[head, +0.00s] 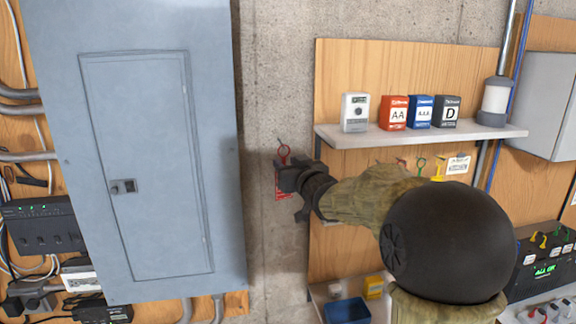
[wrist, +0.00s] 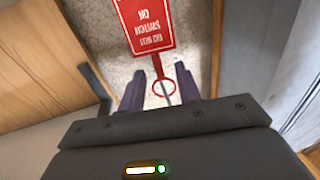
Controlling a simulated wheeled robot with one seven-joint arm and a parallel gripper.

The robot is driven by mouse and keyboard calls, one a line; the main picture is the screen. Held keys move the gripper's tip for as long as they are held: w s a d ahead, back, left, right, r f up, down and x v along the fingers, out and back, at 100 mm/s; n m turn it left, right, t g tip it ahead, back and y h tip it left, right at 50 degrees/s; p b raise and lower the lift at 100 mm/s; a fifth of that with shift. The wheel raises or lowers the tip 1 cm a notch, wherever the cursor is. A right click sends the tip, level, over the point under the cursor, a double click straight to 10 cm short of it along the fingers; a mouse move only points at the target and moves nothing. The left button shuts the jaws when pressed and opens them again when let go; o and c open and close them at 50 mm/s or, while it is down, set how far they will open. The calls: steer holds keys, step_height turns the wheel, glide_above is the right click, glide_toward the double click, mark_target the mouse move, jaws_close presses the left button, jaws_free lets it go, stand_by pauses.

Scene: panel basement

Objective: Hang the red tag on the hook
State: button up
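The red tag (head: 282,189) hangs against the concrete wall, just right of the grey electrical panel. Its red ring (head: 284,151) shows above my gripper (head: 284,176), which hides part of the tag. In the wrist view the tag (wrist: 147,25) appears upside down with white lettering, joined by a red strap to the ring (wrist: 164,88). A thin grey hook (wrist: 165,93) shows inside the ring and seems to pass through it. My gripper (wrist: 160,74) is open, with its dark fingers apart on either side of the strap and ring and not visibly touching them.
The large grey panel (head: 150,170) stands close on the left. A shelf (head: 420,134) with a white device and battery boxes is on the right. Several coloured tags hang below the shelf, partly behind my arm. A blue bin (head: 347,311) sits low.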

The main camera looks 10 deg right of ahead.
steer(key=shift+s, duration=0.15)
steer(key=b+v, duration=0.4)
steer(key=v, duration=1.3)
